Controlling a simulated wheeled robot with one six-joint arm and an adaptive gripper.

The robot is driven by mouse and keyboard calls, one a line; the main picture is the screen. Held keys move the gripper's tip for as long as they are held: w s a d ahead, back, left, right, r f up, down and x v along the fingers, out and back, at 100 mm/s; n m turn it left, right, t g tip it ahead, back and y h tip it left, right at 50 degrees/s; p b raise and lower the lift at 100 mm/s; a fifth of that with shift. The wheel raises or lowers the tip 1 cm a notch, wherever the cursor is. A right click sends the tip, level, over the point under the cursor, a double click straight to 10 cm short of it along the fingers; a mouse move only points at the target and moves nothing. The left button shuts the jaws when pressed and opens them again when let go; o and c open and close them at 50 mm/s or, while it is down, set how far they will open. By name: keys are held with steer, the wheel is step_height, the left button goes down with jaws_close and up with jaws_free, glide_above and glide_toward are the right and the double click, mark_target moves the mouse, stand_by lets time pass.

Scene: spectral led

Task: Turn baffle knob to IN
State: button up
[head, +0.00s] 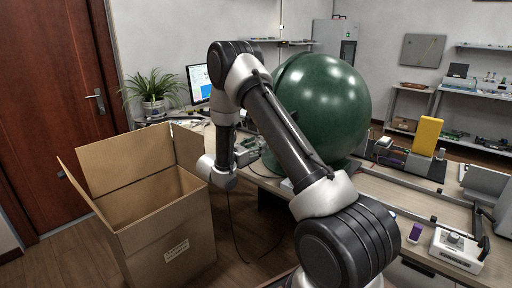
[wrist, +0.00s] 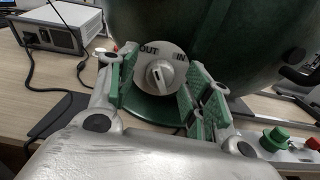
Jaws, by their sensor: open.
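The baffle knob (wrist: 159,75) is a pale round dial with a raised grip, on the lower front of the dark green sphere (wrist: 215,25). The words OUT and IN stand above it in the wrist view, OUT at left and IN at right. The raised grip looks near upright, leaning slightly left at its top. My gripper (wrist: 157,82) is open, with its green-padded fingers on either side of the knob; I cannot tell whether they touch it. In the head view the sphere (head: 325,105) shows behind my arm, and the knob and my fingers are hidden.
An open cardboard box (head: 165,215) stands on the floor at left. A grey instrument box (wrist: 62,25) with cables lies left of the sphere. A white box with a green knob (wrist: 273,138) is at lower right. A yellow block (head: 427,135) stands on the desk at right.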

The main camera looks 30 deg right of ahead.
steer(key=shift+d, duration=0.1)
jaws_close()
steer(key=shift+m, duration=0.3)
steer(key=m, duration=1.1)
steer(key=shift+s+f, duration=0.15)
steer(key=shift+m, duration=0.3)
stand_by(0.3)
jaws_free()
